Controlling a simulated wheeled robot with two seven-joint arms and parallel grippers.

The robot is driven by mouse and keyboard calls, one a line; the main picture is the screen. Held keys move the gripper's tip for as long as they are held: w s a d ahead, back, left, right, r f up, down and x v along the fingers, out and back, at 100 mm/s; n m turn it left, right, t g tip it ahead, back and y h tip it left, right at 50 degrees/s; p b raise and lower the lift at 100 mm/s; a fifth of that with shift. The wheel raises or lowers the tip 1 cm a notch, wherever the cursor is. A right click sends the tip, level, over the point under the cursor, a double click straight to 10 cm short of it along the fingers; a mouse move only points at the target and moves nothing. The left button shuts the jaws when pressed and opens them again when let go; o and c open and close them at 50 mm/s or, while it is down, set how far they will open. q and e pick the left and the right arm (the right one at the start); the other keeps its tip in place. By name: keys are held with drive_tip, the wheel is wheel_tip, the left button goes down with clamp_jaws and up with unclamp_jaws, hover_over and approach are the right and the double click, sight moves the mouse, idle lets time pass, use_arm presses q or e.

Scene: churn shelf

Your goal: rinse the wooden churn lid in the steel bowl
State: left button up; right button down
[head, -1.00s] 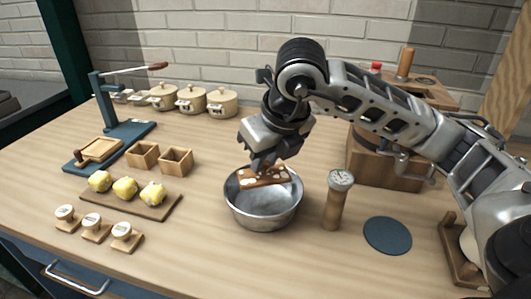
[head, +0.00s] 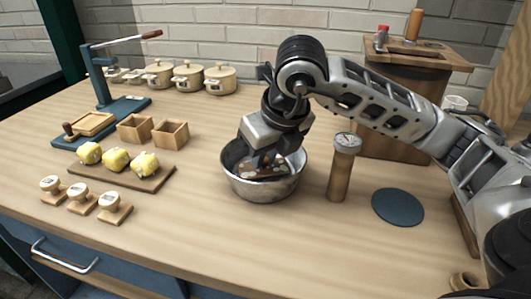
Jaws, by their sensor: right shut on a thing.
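The wooden churn lid (head: 270,171) is a brown piece with pale spots, held by my right gripper (head: 264,161) inside the steel bowl (head: 263,189). My right gripper points down into the bowl and is shut on the lid. The lid sits below the bowl's rim, partly hidden by the fingers and the near wall. I cannot tell whether it touches the bowl's bottom or any water. My left gripper is not in view.
A wooden post with a dial (head: 342,167) stands close right of the bowl, with a dark round mat (head: 398,207) beyond it. A board (head: 149,179) with yellow lumps lies left. A large wooden box (head: 395,125) stands behind my right arm.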

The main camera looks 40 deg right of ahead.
drive_tip(key=shift+w+a, duration=0.2)
drive_tip(key=shift+w, duration=0.05)
idle(0.4)
drive_tip(key=shift+s+d+b, duration=0.2)
drive_tip(key=shift+s+b, duration=0.05)
drive_tip(key=shift+b, duration=0.15)
drive_tip(key=shift+w+a, duration=0.2)
idle(0.6)
idle(0.3)
drive_tip(key=shift+r+p, duration=2.65)
drive_tip(key=shift+r, duration=1.1)
wheel_tip(320, 180, up, 4)
drive_tip(key=p, duration=0.2)
drive_tip(key=shift+p, duration=0.4)
